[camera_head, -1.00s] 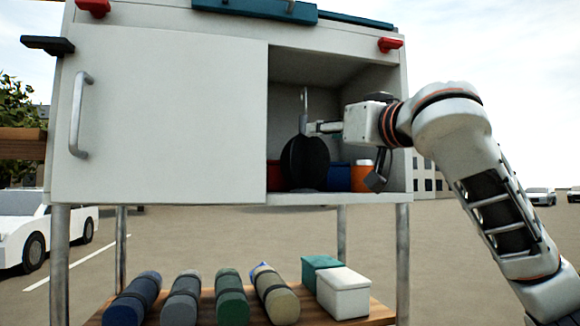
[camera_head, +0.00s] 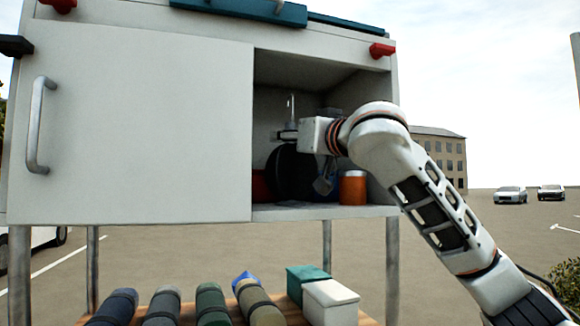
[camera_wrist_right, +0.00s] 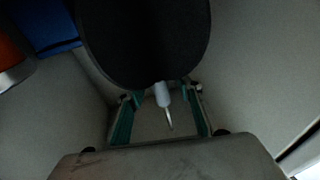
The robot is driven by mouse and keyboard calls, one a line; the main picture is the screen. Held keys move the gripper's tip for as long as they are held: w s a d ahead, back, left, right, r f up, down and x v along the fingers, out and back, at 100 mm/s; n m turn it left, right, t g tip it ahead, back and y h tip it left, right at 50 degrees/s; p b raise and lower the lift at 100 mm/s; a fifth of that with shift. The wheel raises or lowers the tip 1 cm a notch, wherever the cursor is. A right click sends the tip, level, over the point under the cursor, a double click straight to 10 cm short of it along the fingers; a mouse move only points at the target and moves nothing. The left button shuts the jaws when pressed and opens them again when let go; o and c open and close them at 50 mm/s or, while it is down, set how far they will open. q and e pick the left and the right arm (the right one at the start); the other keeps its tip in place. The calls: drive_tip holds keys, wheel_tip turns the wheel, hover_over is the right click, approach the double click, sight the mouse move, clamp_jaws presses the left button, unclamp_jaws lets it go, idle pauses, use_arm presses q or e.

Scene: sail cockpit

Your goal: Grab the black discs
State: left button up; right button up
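The black discs (camera_head: 289,174) stand upright inside the open right part of the white cabinet, with a thin pale post (camera_head: 290,106) rising above them. In the right wrist view the black discs (camera_wrist_right: 145,40) fill the top middle, and the pale post (camera_wrist_right: 163,98) points down from them. My right gripper (camera_head: 287,134) is inside the cabinet at the post, just above the discs. In the wrist view its teal-padded fingers (camera_wrist_right: 160,108) are apart, on either side of the post; I see no clear contact. My left gripper is not in view.
An orange container (camera_head: 353,188) and a blue one (camera_head: 325,184) stand right of the discs; a red item (camera_head: 261,186) is on their left. The cabinet's sliding door (camera_head: 135,120) covers the left side. Several rolls and two boxes (camera_head: 331,302) lie below.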

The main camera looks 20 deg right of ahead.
clamp_jaws()
drive_tip(key=shift+f, duration=0.1)
idle(0.3)
